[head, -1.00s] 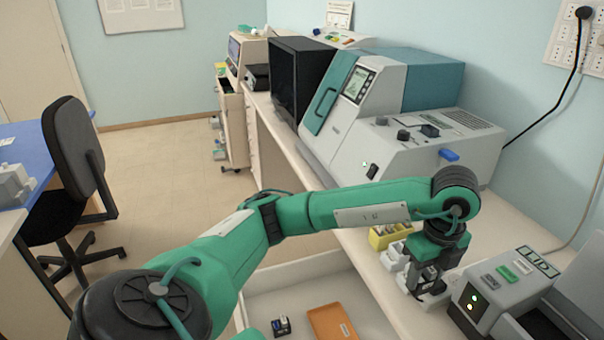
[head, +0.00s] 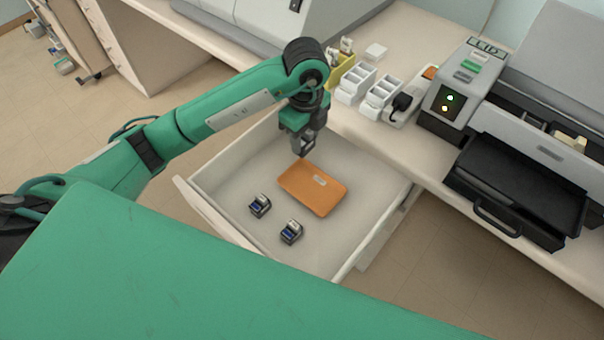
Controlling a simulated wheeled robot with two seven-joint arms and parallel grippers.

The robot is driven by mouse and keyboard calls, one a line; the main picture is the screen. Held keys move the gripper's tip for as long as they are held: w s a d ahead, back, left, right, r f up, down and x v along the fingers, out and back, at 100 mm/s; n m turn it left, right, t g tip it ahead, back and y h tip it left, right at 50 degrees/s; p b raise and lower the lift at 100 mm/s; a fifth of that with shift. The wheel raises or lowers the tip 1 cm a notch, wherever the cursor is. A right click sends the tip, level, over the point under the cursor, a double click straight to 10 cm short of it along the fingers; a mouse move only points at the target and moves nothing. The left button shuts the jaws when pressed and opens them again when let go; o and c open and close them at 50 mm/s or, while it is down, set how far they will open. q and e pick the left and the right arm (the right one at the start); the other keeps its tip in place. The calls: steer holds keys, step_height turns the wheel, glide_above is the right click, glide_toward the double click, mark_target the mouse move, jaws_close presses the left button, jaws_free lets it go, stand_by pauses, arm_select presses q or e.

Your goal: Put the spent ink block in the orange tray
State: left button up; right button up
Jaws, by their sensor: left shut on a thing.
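The orange tray (head: 312,188) lies flat in the open white drawer, with a pale label on it and nothing else seen on it. My left gripper (head: 303,148) points down just above the tray's far left edge. It is shut on a small dark grey block, which I take to be the spent ink block; the fingers hide most of it. Two dark ink blocks with blue and white parts, one (head: 260,206) and another (head: 291,232), sit on the drawer floor left of and in front of the tray. My right gripper is not in view.
The open drawer (head: 374,252) has raised walls around the tray. On the counter behind it stand white racks (head: 354,84), a yellow holder (head: 340,70), a grey device with lights (head: 462,88) and a printer with a black tray (head: 510,190). The drawer's right side is clear.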

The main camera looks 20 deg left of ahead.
arm_select(q)
step_height(320, 180, down, 11)
steer(key=shift+r+p, duration=0.2)
steer(key=shift+p, duration=0.2)
step_height(320, 180, down, 4)
steer(key=shift+r, duration=0.1)
steer(key=shift+f, duration=0.4)
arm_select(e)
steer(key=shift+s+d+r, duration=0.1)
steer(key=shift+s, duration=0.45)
arm_select(q)
steer(key=shift+f, duration=0.15)
steer(key=o, duration=1)
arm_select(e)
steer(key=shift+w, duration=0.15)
